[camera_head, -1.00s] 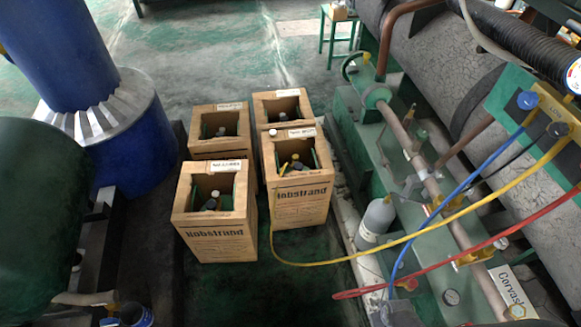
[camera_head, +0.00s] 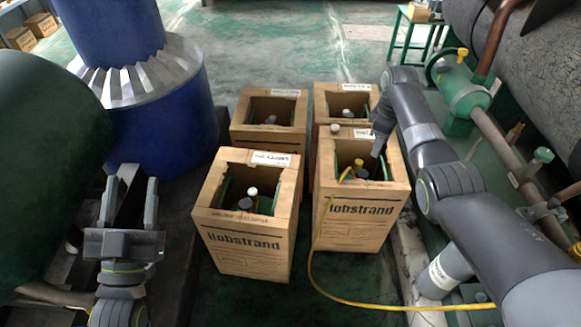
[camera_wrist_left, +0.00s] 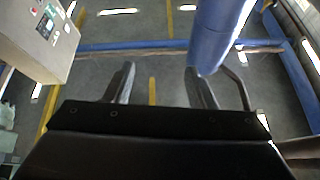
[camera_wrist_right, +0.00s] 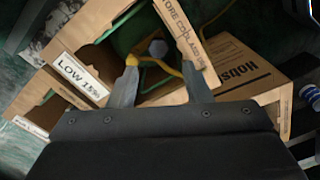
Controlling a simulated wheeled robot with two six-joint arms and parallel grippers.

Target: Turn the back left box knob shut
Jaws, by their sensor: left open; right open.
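The back left box (camera_head: 268,134) is an open-topped brown carton with a label on its rear rim. The dark top of a knob or valve (camera_head: 270,119) shows inside its opening. My right gripper (camera_head: 377,143) hangs over the right side of the front right box (camera_head: 360,226), away from the back left box. In the right wrist view, its open fingers (camera_wrist_right: 160,78) straddle the yellow hose end and a grey knob (camera_wrist_right: 157,47) inside a box. My left gripper (camera_head: 130,200) is open and empty, left of the front left box (camera_head: 243,251), pointing away.
A back right box (camera_head: 344,92) and the front left box stand close by. A yellow hose (camera_head: 312,250) runs from the front right box over the floor. A blue column (camera_head: 135,115) stands left; green pipework (camera_head: 466,91) stands right.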

